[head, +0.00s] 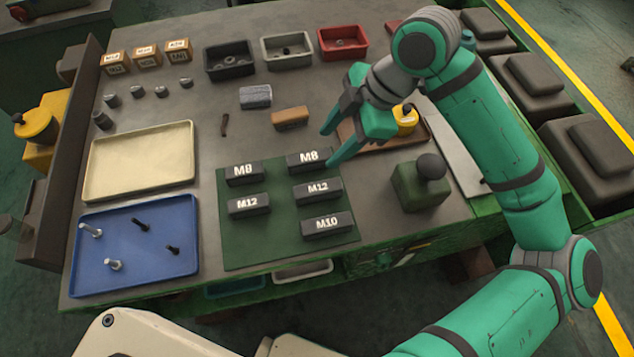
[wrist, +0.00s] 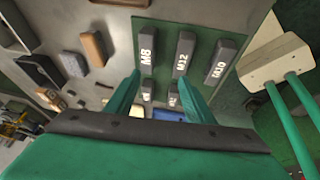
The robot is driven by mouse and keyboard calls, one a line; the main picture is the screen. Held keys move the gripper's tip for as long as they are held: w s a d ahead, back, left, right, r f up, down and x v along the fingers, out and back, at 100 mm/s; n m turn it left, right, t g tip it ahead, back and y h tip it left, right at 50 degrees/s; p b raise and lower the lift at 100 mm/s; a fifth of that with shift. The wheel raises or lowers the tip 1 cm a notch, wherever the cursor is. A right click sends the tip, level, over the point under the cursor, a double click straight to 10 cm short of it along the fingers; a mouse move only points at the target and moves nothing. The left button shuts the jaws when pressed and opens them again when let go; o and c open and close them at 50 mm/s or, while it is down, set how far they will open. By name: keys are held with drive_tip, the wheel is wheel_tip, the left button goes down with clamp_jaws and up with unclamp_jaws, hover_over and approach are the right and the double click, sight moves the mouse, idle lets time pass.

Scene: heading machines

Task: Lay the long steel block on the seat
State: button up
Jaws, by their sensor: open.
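Several dark, labelled blocks lie on a green mat (head: 282,236): two M8 blocks (head: 308,161) (head: 244,173), two M12 blocks (head: 318,191) (head: 249,206) and one M10 block (head: 327,225). A silver-grey block (head: 255,97) and a brown block (head: 290,117) lie behind the mat. I cannot tell which is the long steel block, nor which thing is the seat. My gripper (head: 333,143) is open and empty, above the table by the mat's back right corner. In the wrist view its spread fingers (wrist: 160,78) show in front of the M8 (wrist: 147,45) and M12 (wrist: 183,54) blocks.
A green box with a black knob (head: 420,190) stands right of the mat. A brown tray (head: 372,143) with a yellow-based item is behind it. Cream (head: 142,188) and blue (head: 187,264) trays lie left. Dark, grey and red bins (head: 343,52) line the back.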

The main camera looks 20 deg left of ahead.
drive_tip(key=shift+s+d+f+g+h, duration=0.6)
drive_tip(key=shift+s+d+f, duration=0.4)
drive_tip(key=shift+s, duration=0.2)
hover_over(319, 187)
drive_tip(key=w+d, duration=0.1)
drive_tip(key=d, duration=0.1)
wheel_tip(319, 187, down, 4)
drive_tip(key=shift+w+a+f, duration=0.1)
drive_tip(key=shift+x, duration=3.1)
clamp_jaws()
